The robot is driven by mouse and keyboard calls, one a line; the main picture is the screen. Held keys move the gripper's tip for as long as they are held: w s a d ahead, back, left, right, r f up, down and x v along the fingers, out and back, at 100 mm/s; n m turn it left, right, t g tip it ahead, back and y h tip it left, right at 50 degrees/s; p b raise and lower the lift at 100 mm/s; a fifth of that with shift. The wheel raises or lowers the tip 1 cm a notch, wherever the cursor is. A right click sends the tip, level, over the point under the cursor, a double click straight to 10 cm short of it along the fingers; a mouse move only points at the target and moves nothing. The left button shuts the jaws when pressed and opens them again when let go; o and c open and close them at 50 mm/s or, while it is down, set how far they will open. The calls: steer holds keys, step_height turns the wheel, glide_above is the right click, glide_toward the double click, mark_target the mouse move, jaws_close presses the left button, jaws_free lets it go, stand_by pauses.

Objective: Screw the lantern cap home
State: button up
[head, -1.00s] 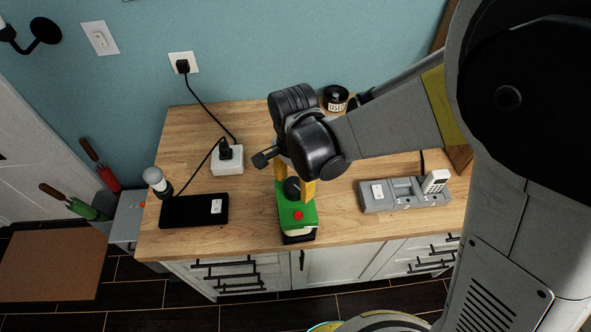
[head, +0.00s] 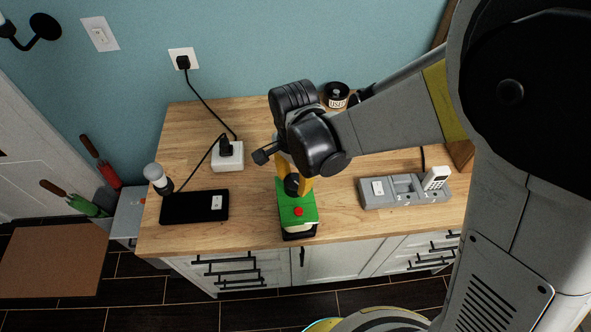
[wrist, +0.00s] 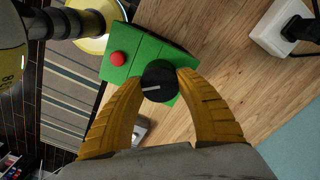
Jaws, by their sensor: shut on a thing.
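The lantern (head: 297,212) has a green top with a red button and stands near the front edge of the wooden counter. Its round black cap (head: 291,184) sits on the green top, toward the back. In the wrist view the cap (wrist: 158,81) shows a pale line across its face. My gripper (head: 294,182) comes down from above with its yellow fingers. In the wrist view both fingertips (wrist: 160,82) are shut on the cap's opposite sides. The cap's underside and thread are hidden.
A black pad with a bulb-like lamp (head: 194,206) lies left of the lantern. A white plug adapter (head: 229,156) with cords is behind it. A grey dock (head: 400,190) stands to the right, and a labelled jar (head: 336,95) at the back. Bare counter surrounds the lantern.

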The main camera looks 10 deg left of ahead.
steer(key=shift+c, duration=0.5)
steer(key=shift+f+m+b, duration=0.1)
steer(key=shift+m+b, duration=0.25)
steer(key=shift+m, duration=1.15)
steer(key=shift+m+b, duration=0.6)
steer(key=shift+m, duration=0.9)
steer(key=shift+m+b, duration=0.4)
steer(key=shift+m, duration=1.1)
